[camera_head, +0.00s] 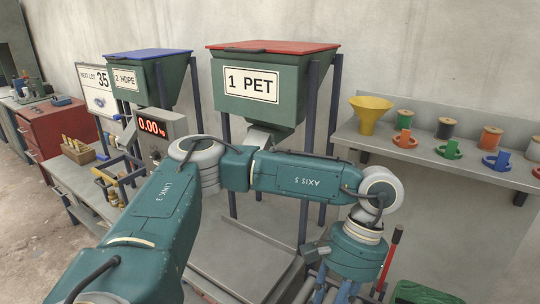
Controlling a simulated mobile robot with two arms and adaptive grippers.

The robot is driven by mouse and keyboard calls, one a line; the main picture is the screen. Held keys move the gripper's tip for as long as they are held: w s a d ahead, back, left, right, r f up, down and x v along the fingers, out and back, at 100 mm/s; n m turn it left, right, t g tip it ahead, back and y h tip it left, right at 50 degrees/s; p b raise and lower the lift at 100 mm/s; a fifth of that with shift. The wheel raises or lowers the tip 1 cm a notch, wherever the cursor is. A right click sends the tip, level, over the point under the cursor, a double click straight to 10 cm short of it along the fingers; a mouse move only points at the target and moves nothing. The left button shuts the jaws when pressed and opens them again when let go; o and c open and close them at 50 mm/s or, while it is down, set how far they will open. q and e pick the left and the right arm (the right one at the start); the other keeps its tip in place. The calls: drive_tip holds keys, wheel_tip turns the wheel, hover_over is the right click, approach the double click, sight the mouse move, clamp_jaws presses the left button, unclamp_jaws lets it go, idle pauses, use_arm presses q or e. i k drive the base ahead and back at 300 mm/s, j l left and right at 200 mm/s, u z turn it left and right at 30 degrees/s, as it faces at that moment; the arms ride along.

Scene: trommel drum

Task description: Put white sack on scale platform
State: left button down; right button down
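The scale platform (234,243) is a flat grey plate in the lower middle, partly hidden behind my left arm. Its display (152,127) on a grey post reads 0.00 kg. No white sack shows in this view. My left arm comes in from the lower left, reaches across in front of the platform and bends down at the right. My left gripper (337,292) points down at the bottom edge, right of the platform. Its fingertips are cut off, so I cannot tell what is between them. My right gripper is not in view.
A green hopper marked 1 PET (262,112) with a red lid stands behind the platform. A 2 HDPE hopper (138,84) is further left. A wall shelf (440,161) holds a yellow funnel (370,114) and spools. A red-handled tool (390,257) stands right of my gripper.

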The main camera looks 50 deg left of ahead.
sight(234, 259)
drive_tip(key=i+j+u, duration=0.15)
drive_tip(key=j+u, duration=0.2)
drive_tip(key=i+j+u, duration=0.15)
drive_tip(key=j+u, duration=0.2)
drive_tip(key=i+j+u, duration=0.2)
drive_tip(key=u, duration=0.2)
drive_tip(key=j, duration=0.1)
